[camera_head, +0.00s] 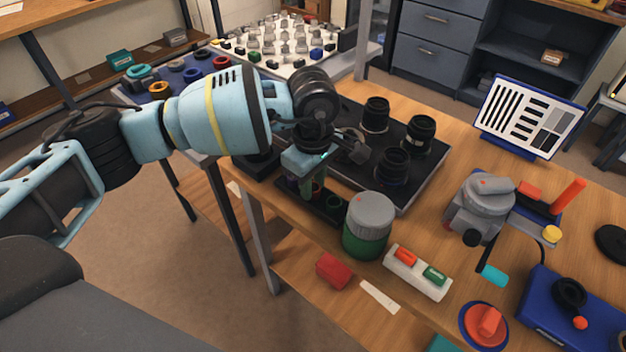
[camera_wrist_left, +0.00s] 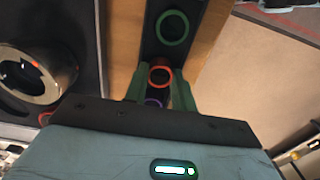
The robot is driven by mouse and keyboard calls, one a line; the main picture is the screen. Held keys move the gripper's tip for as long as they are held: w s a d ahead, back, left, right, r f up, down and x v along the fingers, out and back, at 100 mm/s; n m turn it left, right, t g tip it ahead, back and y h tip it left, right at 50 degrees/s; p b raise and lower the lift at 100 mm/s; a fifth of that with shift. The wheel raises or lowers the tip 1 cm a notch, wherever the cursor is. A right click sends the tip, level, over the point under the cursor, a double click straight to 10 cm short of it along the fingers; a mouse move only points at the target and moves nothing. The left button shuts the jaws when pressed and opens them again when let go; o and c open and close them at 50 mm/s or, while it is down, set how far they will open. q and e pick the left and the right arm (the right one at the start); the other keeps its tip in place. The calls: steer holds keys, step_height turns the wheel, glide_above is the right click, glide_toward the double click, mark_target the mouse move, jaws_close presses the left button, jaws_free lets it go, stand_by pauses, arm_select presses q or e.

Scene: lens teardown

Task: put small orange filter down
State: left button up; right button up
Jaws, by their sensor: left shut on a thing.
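The small orange filter (camera_wrist_left: 160,75) is a thin ring between the green fingers of my left gripper (camera_wrist_left: 161,88) in the left wrist view. In the head view my left gripper (camera_head: 312,188) points down over a narrow black filter tray (camera_head: 290,187), and the orange filter (camera_head: 316,187) shows only partly at its fingers. The gripper is shut on the filter. A green ring (camera_wrist_left: 172,27) lies in the tray beyond it, and a purple ring (camera_wrist_left: 153,102) shows partly near the fingers. I cannot tell whether the filter touches the tray. My right gripper is not in view.
A grey-and-green jar (camera_head: 369,226) stands close right of the tray. Behind is a dark mat (camera_head: 405,191) with several black lenses. A white holder (camera_head: 417,273) with orange and green blocks is at the bench's front edge.

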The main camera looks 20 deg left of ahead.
mark_target(313, 187)
arm_select(q)
steer(key=shift+f, duration=0.2)
steer(key=o, duration=0.9)
step_height(313, 187, up, 12)
steer(key=shift+r, duration=0.25)
